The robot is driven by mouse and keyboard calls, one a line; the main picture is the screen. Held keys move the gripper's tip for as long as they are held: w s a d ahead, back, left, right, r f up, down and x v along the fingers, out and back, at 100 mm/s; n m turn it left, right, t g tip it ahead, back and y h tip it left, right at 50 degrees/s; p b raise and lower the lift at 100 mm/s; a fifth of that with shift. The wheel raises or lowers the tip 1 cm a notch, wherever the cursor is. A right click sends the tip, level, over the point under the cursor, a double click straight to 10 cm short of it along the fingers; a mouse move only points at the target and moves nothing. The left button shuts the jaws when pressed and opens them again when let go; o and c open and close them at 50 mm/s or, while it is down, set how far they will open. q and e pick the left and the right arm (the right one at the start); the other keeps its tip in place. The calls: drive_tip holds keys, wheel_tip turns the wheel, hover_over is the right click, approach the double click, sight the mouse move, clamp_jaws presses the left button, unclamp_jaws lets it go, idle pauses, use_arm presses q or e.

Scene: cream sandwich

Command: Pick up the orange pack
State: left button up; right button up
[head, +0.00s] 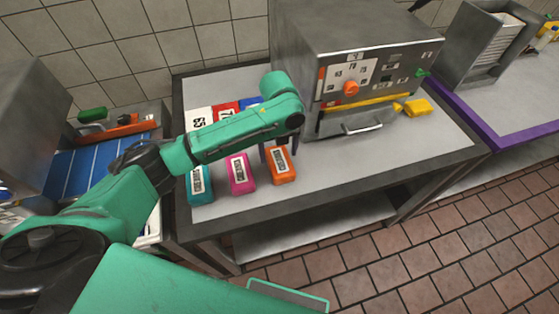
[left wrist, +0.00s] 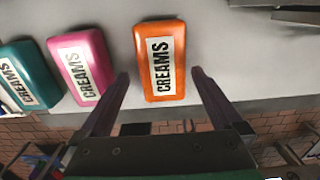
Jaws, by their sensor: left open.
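The orange pack (head: 281,165) lies on the grey counter top, with a white label. In the left wrist view the orange pack (left wrist: 159,62) shows "CREAMS" on its label and sits at the upper middle. My left gripper (head: 278,147) is above the counter, at the far end of the orange pack, partly hidden by my arm. In the left wrist view its open fingers (left wrist: 160,75) point toward the pack, one to each side, with nothing between them held. I cannot tell whether the fingertips touch the pack. My right gripper is not in view.
A pink pack (head: 241,173) and a teal pack (head: 200,185) lie left of the orange one. A metal oven (head: 350,60) with a yellow item (head: 417,107) is at right. The counter right of the orange pack is clear.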

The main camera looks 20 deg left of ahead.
sight(279, 160)
use_arm(q)
wheel_tip(279, 160, down, 5)
drive_tip(key=shift+w+d+r+p, duration=0.1)
drive_tip(key=shift+r+p, duration=0.05)
drive_tip(key=shift+p, duration=0.6)
drive_tip(key=shift+f, duration=0.25)
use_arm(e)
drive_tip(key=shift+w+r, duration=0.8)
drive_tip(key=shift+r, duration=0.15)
